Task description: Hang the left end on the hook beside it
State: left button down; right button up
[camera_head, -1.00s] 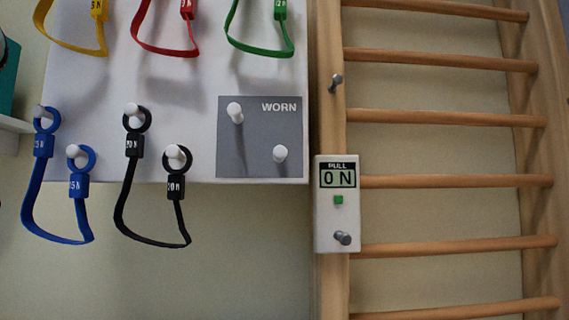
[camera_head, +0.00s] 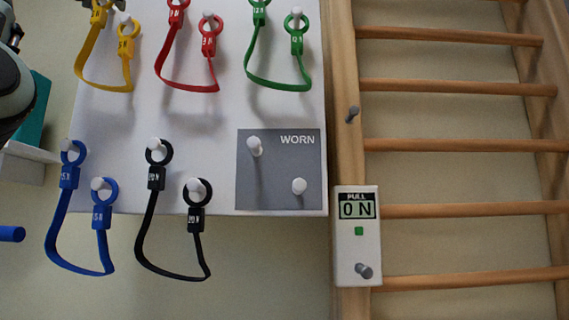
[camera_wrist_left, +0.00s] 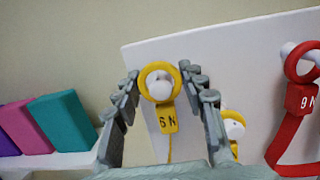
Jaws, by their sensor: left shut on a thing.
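The yellow band (camera_head: 100,86) hangs in a loop at the upper left of the white board. Its right end ring (camera_wrist_left: 232,122) is on a white peg. Its left end, a yellow ring (camera_wrist_left: 160,66) with a tag, sits between the fingers of my left gripper (camera_wrist_left: 159,76) in the left wrist view. A white peg shows through that ring; I cannot tell whether the ring is around it or in front of it. In the head view my left gripper (camera_head: 104,3) is cut off by the top edge, shut on the yellow left end. My right gripper is not in view.
Red (camera_head: 186,87), green (camera_head: 278,86), blue (camera_head: 80,267) and black (camera_head: 170,275) bands hang on the white board (camera_head: 215,110). A grey WORN panel (camera_head: 278,195) has two bare pegs. A pull meter (camera_head: 357,250) reads 0 N beside wooden wall bars (camera_head: 460,145).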

pick_arm(q)
jog(key=shift+w+f, duration=0.1)
jog(key=shift+f, duration=0.35)
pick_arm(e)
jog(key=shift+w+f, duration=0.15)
pick_arm(q)
jog(key=c, duration=0.6)
grip_release()
jog(key=shift+c, duration=0.2)
jog(key=s+b, duration=0.2)
jog(key=s, duration=0.6)
jog(key=shift+d, duration=0.2)
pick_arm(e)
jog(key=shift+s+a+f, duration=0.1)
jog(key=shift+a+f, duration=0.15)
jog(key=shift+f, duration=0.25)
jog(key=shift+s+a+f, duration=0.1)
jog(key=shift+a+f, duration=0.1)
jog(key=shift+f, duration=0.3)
